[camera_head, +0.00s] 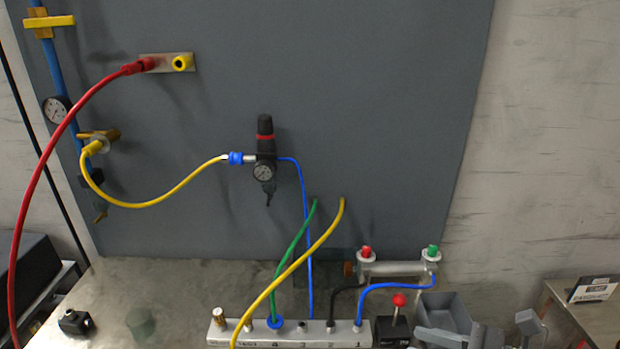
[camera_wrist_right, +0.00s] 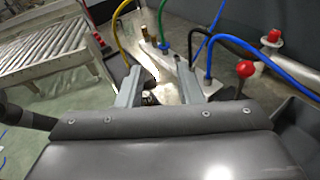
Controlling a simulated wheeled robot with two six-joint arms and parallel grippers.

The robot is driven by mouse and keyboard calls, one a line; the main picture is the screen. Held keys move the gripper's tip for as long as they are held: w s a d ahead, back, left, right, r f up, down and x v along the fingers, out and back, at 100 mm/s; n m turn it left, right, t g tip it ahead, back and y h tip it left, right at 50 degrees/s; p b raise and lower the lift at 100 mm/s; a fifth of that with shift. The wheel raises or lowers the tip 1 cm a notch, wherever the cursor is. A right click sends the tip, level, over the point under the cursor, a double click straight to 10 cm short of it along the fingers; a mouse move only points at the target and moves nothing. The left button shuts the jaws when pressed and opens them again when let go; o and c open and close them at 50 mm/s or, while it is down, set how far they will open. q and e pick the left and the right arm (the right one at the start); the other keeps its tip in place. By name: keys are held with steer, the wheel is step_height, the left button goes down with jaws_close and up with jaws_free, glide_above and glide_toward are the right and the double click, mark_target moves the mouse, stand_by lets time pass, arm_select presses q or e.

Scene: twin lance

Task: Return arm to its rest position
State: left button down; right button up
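My right gripper (camera_wrist_right: 158,84) shows in the right wrist view with its two grey fingers spread apart. Nothing is clearly held between them. In the head view, grey parts that look like my right gripper (camera_head: 440,338) are at the lower right edge, beside the manifold (camera_head: 290,332). My left gripper is not in view.
A red-knobbed lever (camera_head: 398,301) and a grey open bin (camera_head: 445,312) stand close to my right gripper. Green, yellow, blue and black hoses rise from the manifold. A red hose (camera_head: 62,135) hangs at the left of the grey panel (camera_head: 380,110). A roller conveyor (camera_wrist_right: 45,45) shows in the wrist view.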

steer(key=w+d+r+m+t+h, duration=0.2)
steer(key=d+r+m+t+h, duration=0.45)
steer(key=m+t, duration=0.95)
steer(key=s+d+f+m+g+h, duration=0.2)
steer(key=d+f+m+g+h, duration=0.35)
steer(key=m, duration=0.65)
steer(key=s+d+f+m+g+h, duration=0.1)
steer(key=d+f+m+g+h, duration=0.25)
steer(key=d+m+h, duration=0.55)
steer(key=s+a+f+m+g+y, duration=0.3)
steer(key=s+a+f+m+g, duration=0.25)
steer(key=s+f, duration=0.25)
steer(key=s+a+f+m+g+y, duration=0.35)
steer(key=s+f+m+g, duration=0.2)
steer(key=s+f, duration=0.3)
step_height(320, 180, down, 27)
steer(key=d+g, duration=0.1)
steer(key=g, duration=0.1)
steer(key=s+a+f, duration=0.1)
steer(key=s+f, duration=1.3)
steer(key=s, duration=0.1)
steer(key=shift+a+n+g, duration=0.15)
steer(key=shift+n+g, duration=0.25)
steer(key=shift+f, duration=0.1)
